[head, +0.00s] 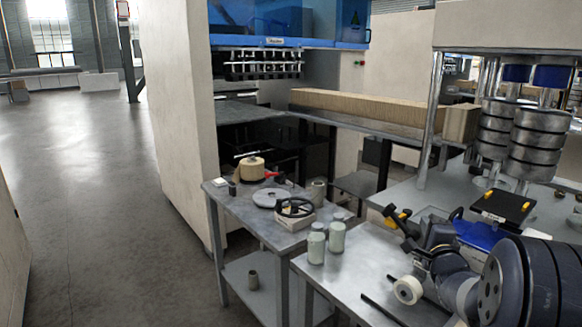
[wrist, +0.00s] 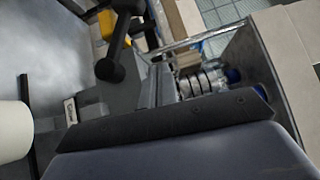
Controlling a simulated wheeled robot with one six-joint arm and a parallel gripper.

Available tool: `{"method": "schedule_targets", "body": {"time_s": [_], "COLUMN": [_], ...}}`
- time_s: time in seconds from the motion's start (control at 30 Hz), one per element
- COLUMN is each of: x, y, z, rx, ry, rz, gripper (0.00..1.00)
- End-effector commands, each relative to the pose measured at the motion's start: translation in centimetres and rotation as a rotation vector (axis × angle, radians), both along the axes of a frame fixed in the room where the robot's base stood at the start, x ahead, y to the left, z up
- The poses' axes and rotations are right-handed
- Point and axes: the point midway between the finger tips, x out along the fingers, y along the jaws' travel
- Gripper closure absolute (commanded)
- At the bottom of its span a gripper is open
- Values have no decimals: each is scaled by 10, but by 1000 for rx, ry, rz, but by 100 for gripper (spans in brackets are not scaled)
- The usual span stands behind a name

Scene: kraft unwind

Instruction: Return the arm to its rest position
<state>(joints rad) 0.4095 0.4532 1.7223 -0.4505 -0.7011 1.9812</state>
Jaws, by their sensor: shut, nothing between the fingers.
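My gripper (head: 399,217) is at the lower right of the head view, with black and yellow parts at its end, held over the grey metal bench. Its fingers are shut and nothing is between them. My arm's large blue-grey joint fills the lower right corner and hides part of the bench. In the wrist view, dark parts and a yellow piece show at upper left, with the bench surface behind them. A blue-grey surface and a dark bar fill the bottom of that view.
A white roll (head: 408,290) and black rods lie on the bench close to my arm. Grey-green cylinders (head: 337,236) stand to their left. A side table (head: 233,202) holds a tan roll (head: 252,168) and a black ring (head: 295,208). Stacked metal rollers (head: 538,138) stand right. Open floor (head: 75,190) lies left.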

Motion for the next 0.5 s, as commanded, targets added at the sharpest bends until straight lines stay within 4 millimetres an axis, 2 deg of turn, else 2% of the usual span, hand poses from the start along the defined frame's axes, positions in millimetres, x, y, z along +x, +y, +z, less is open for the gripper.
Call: {"method": "schedule_targets", "body": {"time_s": [0.03,0.5], "x": [-1,-9], "y": [-1,-7], "z": [-7,-10], "rx": [15,117], "ry": [-19,-152], "rz": [-1,0], "gripper": [100,100]}}
